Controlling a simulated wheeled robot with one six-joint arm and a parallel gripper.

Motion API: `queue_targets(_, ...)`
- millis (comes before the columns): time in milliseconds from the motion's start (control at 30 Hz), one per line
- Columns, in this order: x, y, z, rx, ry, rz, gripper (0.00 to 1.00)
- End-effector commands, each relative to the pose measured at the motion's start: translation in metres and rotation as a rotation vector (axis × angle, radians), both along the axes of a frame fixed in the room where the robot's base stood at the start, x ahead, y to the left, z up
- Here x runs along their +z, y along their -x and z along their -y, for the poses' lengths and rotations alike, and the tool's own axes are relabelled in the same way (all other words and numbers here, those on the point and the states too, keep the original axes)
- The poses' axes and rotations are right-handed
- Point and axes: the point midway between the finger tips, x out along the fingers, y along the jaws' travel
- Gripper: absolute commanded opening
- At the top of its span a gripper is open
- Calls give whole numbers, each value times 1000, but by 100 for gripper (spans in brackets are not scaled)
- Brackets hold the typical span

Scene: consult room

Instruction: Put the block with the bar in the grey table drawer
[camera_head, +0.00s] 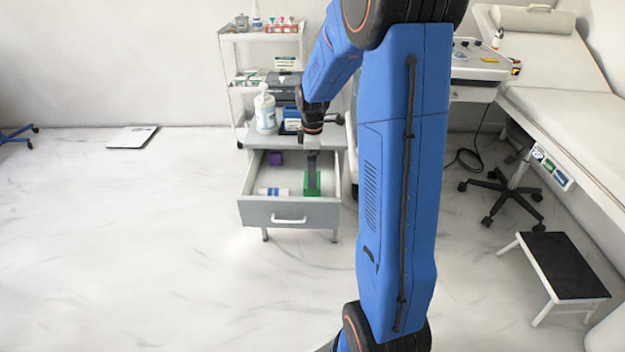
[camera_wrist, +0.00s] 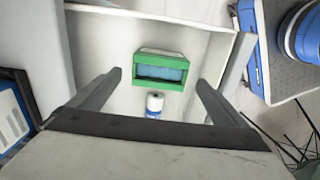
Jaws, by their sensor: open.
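A green block (camera_head: 312,187) is in the open drawer (camera_head: 289,212) of the grey table (camera_head: 335,138), near the drawer's right side. In the wrist view the green block (camera_wrist: 161,72) shows a blue-grey recess and a pale strip along one edge; I cannot clearly tell whether this is a bar. My gripper (camera_head: 312,172) points down into the drawer at the green block. In the wrist view my gripper (camera_wrist: 160,82) is open, its fingers to either side of the block, with nothing visibly gripped. I cannot tell whether the fingers touch it.
A purple block (camera_head: 275,158) and a white-and-blue cylinder (camera_head: 273,191) are also in the drawer. The cylinder (camera_wrist: 154,103) shows below the green block in the wrist view. A pump bottle (camera_head: 265,112) stands on the table.

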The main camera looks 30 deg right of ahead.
Motion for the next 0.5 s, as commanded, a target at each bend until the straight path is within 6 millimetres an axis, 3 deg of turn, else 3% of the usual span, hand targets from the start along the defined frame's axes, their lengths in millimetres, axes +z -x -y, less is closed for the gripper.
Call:
queue_targets(100,15,-1,0,0,0,2,97)
queue_targets(333,31,2,-3,-10,1,5,97)
queue_targets(500,57,21,-21,-78,9,38,97)
